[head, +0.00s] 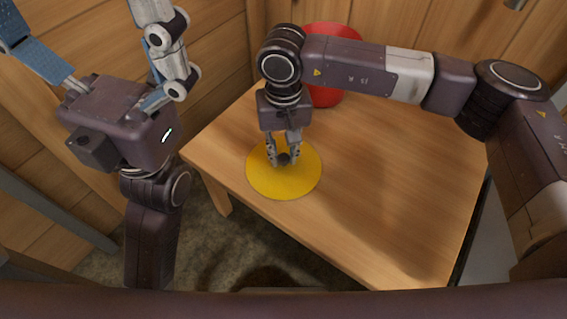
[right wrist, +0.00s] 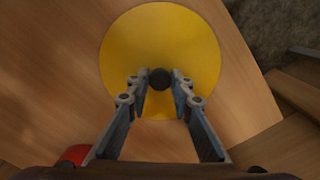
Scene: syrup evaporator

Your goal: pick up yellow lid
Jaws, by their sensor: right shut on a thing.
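The yellow lid (head: 263,184) is a flat round disc with a dark knob (right wrist: 160,79) at its centre. It shows over the left part of the wooden table; I cannot tell whether it rests on the top or is slightly raised. My right gripper (head: 284,158) points down over the lid and is shut on its knob, one finger on each side. The lid (right wrist: 205,50) also shows in the right wrist view beyond the fingers. My left gripper (head: 100,22) is raised at the upper left, pointing up, its fingers spread wide and empty, their tips cut off by the frame.
A red round container (head: 328,97) stands at the back of the table (head: 390,190), partly hidden behind my right arm. The table's middle and right are clear. Wooden walls (head: 215,50) close in behind and at the left.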

